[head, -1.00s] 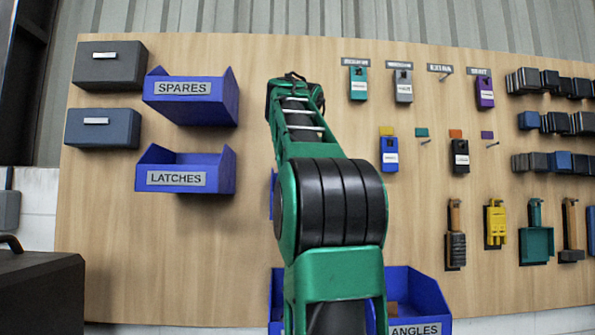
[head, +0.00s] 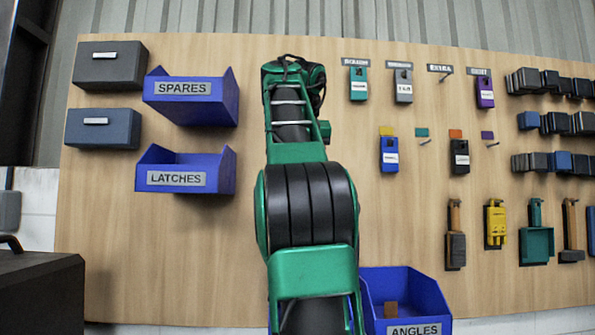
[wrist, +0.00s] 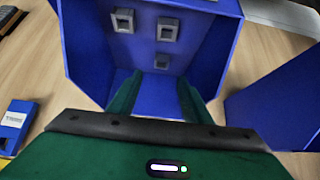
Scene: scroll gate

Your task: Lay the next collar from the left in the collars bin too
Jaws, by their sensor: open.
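In the wrist view, a blue bin (wrist: 90,62) fills the top middle, and its label cannot be read. Three square grey collars with holes show inside it: one at upper left (wrist: 123,20), one at upper middle (wrist: 167,29), and a smaller-looking one (wrist: 162,61) nearer my fingers. My gripper (wrist: 155,92) is open, its two green fingers apart with nothing between them. The fingers point into the bin, below the collars in the picture. In the head view my arm hides the gripper and this bin.
A second blue bin (wrist: 280,105) stands close on the right in the wrist view. The head view shows the SPARES bin (head: 205,112), LATCHES bin (head: 215,183) and ANGLES bin (head: 437,297). Tagged pieces, including a blue one (head: 389,158), hang on the wooden board (head: 110,240).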

